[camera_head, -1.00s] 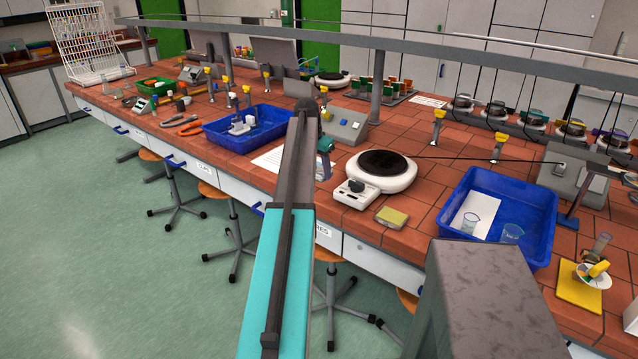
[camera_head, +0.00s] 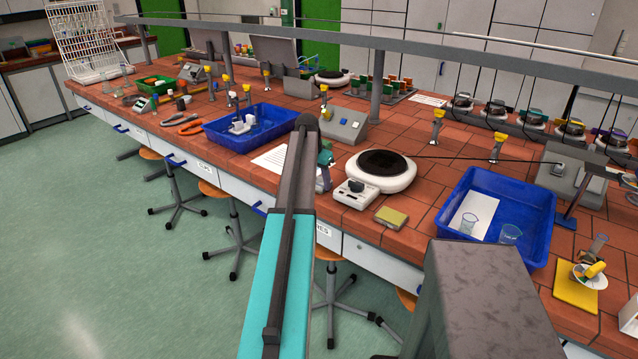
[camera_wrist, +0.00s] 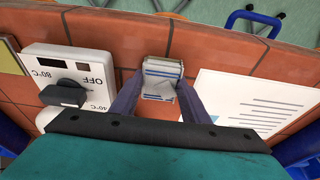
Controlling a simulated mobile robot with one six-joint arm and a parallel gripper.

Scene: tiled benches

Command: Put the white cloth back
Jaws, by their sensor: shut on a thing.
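The white cloth (camera_wrist: 162,82), folded small with blue stripes, is between my fingertips in the wrist view. My gripper (camera_wrist: 160,84) is shut on it, one dark finger on each side. I cannot tell whether the cloth touches the tiles below. In the head view my gripper (camera_head: 322,182) is over the front of the red-tiled bench (camera_head: 418,212), left of the hotplate. The cloth cannot be made out there.
The white hotplate (camera_head: 382,187) with its dial box stands close beside my gripper. A printed sheet (camera_wrist: 252,103) lies on the other side. A yellow-green sponge (camera_head: 391,217) and blue trays (camera_head: 540,215) (camera_head: 216,136) are further along. The bench's front edge is near.

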